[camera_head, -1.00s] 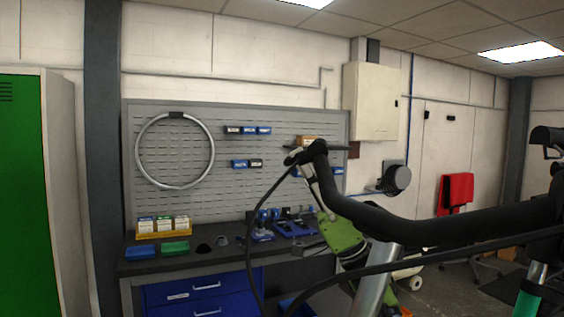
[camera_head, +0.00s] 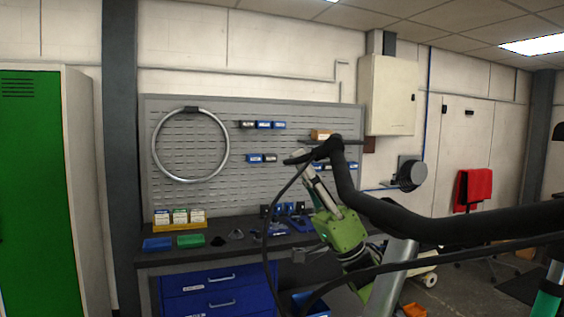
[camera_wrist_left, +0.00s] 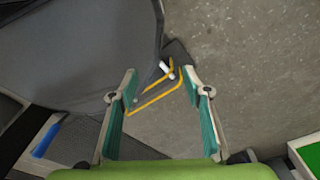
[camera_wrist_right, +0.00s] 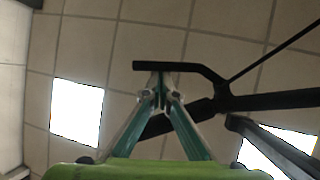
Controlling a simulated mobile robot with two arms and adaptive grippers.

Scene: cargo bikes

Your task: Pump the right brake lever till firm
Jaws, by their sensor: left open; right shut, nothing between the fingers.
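The black handlebar (camera_head: 430,222) runs across the right of the head view. The black brake lever (camera_head: 297,160) sticks out to the left at its far end; it also shows in the right wrist view (camera_wrist_right: 165,66) as a bent bar crossing above the fingertips. My right gripper (camera_head: 312,170) comes up from below to the lever. Its fingers are closed together with nothing between them, and the tips (camera_wrist_right: 160,90) sit at or just under the lever; contact is unclear. My left gripper (camera_wrist_left: 160,76) is open and empty, seen only in the left wrist view.
A workbench (camera_head: 220,257) with small coloured boxes stands behind, under a grey pegboard (camera_head: 245,190). A black cable hangs from the handlebar near my right gripper. In the left wrist view, a large dark shape (camera_wrist_left: 80,45) and a yellow bent frame (camera_wrist_left: 158,98) lie beyond the left fingers.

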